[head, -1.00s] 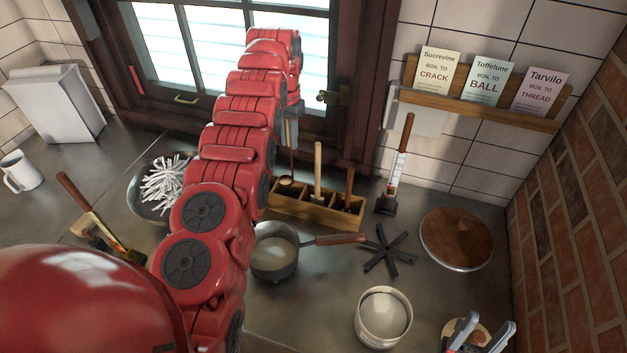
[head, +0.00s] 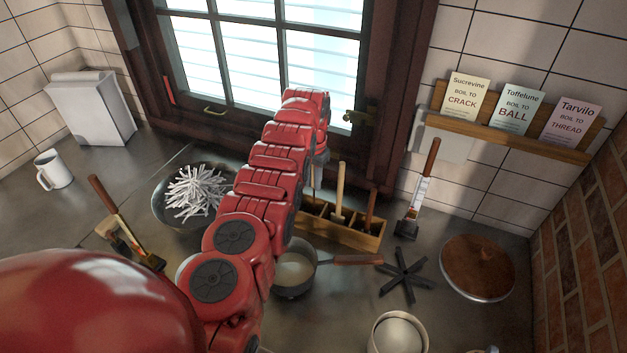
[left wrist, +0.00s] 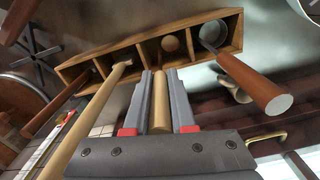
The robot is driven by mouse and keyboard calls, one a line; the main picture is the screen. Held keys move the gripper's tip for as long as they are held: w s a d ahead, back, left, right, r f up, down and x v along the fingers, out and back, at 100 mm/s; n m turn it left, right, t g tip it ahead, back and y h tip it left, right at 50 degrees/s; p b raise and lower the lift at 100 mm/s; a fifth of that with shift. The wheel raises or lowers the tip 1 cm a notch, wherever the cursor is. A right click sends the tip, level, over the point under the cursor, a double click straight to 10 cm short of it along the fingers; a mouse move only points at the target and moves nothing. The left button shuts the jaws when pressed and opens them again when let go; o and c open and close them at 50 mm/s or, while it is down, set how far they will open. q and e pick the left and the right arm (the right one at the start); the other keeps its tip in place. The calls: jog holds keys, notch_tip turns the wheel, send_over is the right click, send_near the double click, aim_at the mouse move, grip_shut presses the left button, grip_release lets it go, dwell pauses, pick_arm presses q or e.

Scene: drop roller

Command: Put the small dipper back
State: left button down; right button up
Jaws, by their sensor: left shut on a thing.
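The wooden box (head: 357,238) with a row of compartments stands below the window. My left gripper (head: 317,180) is over its left part, partly hidden by my own arm. In the left wrist view my left gripper (left wrist: 160,90) is shut on a pale wooden handle, apparently the small dipper (left wrist: 160,103). A small round wooden end (left wrist: 170,44) shows beyond the fingertips, at a middle compartment. I cannot tell whether it rests on the bottom. My right gripper (head: 488,350) barely shows at the bottom edge; its jaws are cut off.
A metal dipper with a brown handle (left wrist: 255,85), a long pale handle (left wrist: 88,118) and a dark red handle (left wrist: 58,103) stand in other compartments. A saucepan (head: 294,272), black trivet (head: 404,276) and bowl of white sticks (head: 163,212) are near.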

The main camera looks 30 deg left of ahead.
pick_arm(q)
jog(key=shift+f, duration=0.1)
jog(key=shift+f+b, duration=0.1)
jog(key=shift+b, duration=0.2)
jog(key=c, duration=0.8)
grip_release()
jog(key=shift+o, duration=0.2)
